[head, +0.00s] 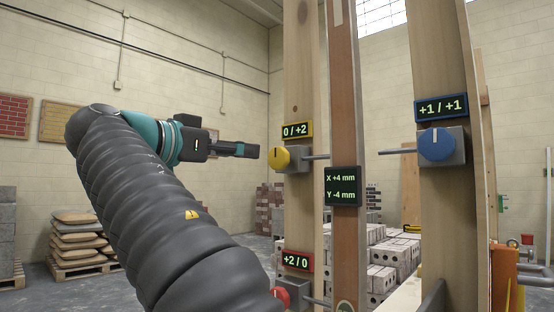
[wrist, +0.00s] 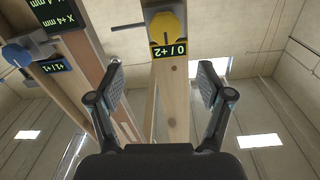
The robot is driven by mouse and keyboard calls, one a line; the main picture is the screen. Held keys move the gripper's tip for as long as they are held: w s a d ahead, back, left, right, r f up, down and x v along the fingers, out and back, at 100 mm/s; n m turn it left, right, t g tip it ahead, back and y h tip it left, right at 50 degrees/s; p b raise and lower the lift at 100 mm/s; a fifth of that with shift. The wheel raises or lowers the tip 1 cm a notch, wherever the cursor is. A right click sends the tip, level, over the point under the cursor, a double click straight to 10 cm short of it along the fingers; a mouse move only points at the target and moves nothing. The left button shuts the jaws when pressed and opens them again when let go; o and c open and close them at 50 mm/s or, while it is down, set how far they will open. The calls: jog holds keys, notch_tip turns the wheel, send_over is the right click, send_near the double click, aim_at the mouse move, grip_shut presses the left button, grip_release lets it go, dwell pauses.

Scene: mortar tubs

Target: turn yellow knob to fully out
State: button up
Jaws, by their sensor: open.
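The yellow knob (head: 279,158) sits on a grey block on the left wooden post, under a yellow-framed display (head: 296,130) reading 0 / +2. A dark line on the knob stands about upright. In the wrist view the yellow knob (wrist: 167,32) is ahead, above the space between my fingers, with its display (wrist: 169,50) below it. My gripper (head: 250,151) is just left of the knob and apart from it in the head view. In the wrist view my gripper (wrist: 163,88) is open, with nothing between its fingers.
A blue knob (head: 437,145) with display +1 / +1 is on the right post. A red knob (head: 281,297) with display +2 / 0 is low on the left post. A dark display (head: 343,186) reads X +4 mm, Y -4 mm. Rods stick out beside the knobs.

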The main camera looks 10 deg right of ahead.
aim_at(275, 156)
jog(key=shift+t, duration=0.3)
jog(key=x, duration=1.2)
jog(key=shift+w+a+f+p, duration=0.1)
jog(key=shift+w+f+p, duration=0.2)
jog(key=shift+w+p, duration=0.1)
